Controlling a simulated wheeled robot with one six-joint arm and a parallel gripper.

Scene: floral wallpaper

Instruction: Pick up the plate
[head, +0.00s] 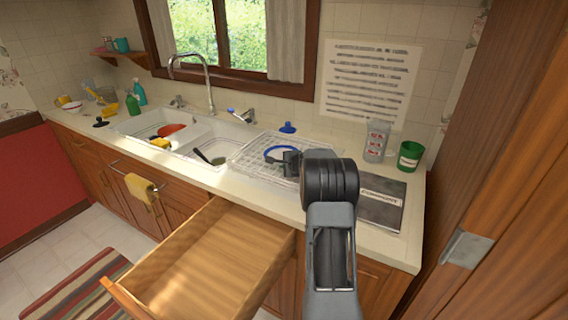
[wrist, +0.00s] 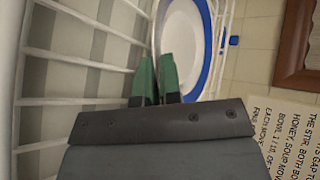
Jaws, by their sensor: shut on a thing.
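A white plate with a blue rim (head: 269,152) is at the wire dish rack (head: 250,165) on the counter, right of the sink. In the wrist view the plate (wrist: 184,45) stands on edge beside the white rack wires. My gripper (head: 277,158) reaches over the rack. In the wrist view its green fingertips (wrist: 157,72) are close together with the plate's near edge between them. They are shut on the plate. The gripper hides part of the plate in both views. I cannot tell whether the plate still touches the rack.
An open, empty drawer (head: 215,258) juts out below the counter. A dark book (head: 382,204), a clear bottle (head: 376,141) and a green cup (head: 410,156) are on the right. The sink (head: 165,130) with dishes is left of the rack. A wooden panel (head: 510,150) stands at far right.

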